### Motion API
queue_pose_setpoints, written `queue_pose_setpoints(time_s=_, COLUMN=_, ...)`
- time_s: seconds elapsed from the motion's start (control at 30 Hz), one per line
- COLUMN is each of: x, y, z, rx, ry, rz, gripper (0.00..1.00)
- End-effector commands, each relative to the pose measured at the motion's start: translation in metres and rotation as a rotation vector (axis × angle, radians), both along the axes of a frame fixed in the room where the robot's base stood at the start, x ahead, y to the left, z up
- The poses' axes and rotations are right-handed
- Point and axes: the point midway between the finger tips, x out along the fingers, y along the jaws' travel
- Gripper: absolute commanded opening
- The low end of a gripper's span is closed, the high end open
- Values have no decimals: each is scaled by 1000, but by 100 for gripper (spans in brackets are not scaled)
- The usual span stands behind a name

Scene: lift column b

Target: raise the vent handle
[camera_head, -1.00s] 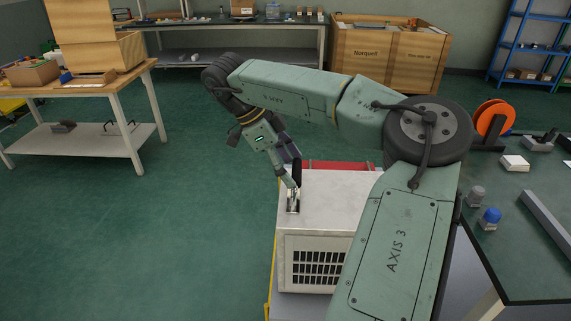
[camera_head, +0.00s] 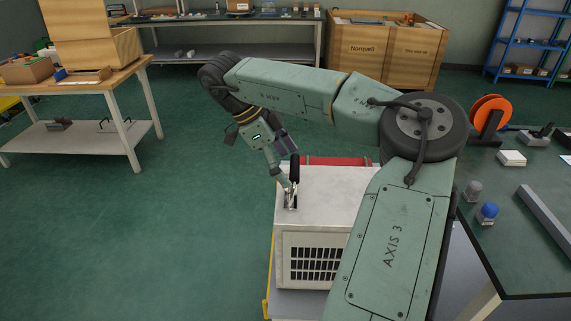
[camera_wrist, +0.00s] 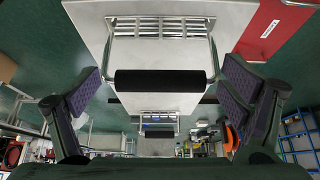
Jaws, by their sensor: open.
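The vent handle is a black cylindrical grip (camera_wrist: 160,80) on two thin metal arms, beside a slotted vent (camera_wrist: 162,27) in the wrist view. In the head view the grip (camera_head: 294,168) shows end-on above the white box's top, over a metal bracket (camera_head: 291,197). My gripper (camera_head: 286,180) is at the handle, partly hiding it. In the wrist view its two padded fingers stand wide apart, left and right of the grip's ends, with a gap on each side. The gripper is open and holds nothing. I cannot tell the handle's exact angle.
The white box (camera_head: 325,205) has a dark front grille, and a red object (camera_head: 335,161) lies behind it. A dark-topped bench (camera_head: 520,240) at right holds an orange reel (camera_head: 488,117) and a blue-capped item (camera_head: 488,212). Open green floor lies left.

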Motion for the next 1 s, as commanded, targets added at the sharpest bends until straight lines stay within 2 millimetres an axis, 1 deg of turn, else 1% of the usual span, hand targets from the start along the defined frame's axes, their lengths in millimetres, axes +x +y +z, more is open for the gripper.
queue_pose_setpoints(time_s=0.17, x=1, y=3, z=6, rx=0, ry=-3, rz=-1, gripper=92)
queue_pose_setpoints(time_s=0.27, x=1, y=10, z=18, rx=0, ry=-4, rz=1, gripper=92)
queue_pose_setpoints(time_s=0.5, x=2, y=30, z=52, rx=-2, ry=-4, rz=1, gripper=92)
queue_pose_setpoints(time_s=0.6, x=2, y=35, z=61, rx=-2, ry=-3, rz=-1, gripper=92)
queue_pose_setpoints(time_s=0.73, x=1, y=38, z=65, rx=0, ry=0, rz=0, gripper=92)
queue_pose_setpoints(time_s=1.0, x=1, y=38, z=65, rx=0, ry=0, rz=0, gripper=92)
